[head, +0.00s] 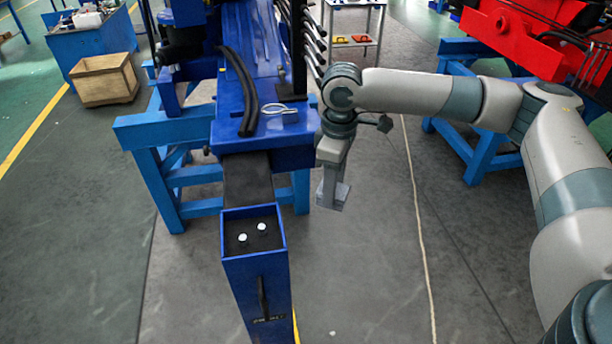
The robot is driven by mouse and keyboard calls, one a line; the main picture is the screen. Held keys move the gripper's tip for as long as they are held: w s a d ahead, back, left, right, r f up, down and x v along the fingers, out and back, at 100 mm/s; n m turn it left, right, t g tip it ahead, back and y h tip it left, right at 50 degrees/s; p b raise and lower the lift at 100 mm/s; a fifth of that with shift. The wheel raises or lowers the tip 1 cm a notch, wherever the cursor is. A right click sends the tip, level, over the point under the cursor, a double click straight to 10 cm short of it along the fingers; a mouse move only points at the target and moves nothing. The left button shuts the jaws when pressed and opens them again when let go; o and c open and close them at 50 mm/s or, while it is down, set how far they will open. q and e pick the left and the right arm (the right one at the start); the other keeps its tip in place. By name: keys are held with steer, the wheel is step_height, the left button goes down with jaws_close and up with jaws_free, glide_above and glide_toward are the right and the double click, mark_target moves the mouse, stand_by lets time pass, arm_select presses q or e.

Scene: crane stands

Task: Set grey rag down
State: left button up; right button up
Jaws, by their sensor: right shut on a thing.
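My right gripper (332,186) points down over the grey floor, just right of the blue crane stand. It is shut on the grey rag (332,197), which shows as a small light grey patch at the fingertips. The rag's outline is hard to tell from the fingers. It appears to hang clear of the stand. My left gripper is not in view.
A ring-ended tool (276,109) and a black curved strip (243,95) lie on the blue stand (225,135). A blue open-topped box (254,285) holds two white discs. A wooden crate (105,90) stands back left. A shelf trolley (352,41) is behind.

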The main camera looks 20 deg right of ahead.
steer(key=s+a+f+m+b, duration=0.1)
steer(key=s+a+f+m, duration=0.1)
steer(key=s+f+m, duration=0.85)
steer(key=s+a+f+b, duration=0.1)
steer(key=a+f+b, duration=0.2)
steer(key=f+b, duration=0.3)
steer(key=s+a+f+n+b, duration=0.1)
steer(key=f+b, duration=0.6)
steer(key=f, duration=0.7)
steer(key=shift+s+a+b, duration=0.3)
steer(key=shift+s+a, duration=0.25)
steer(key=shift+a, duration=0.55)
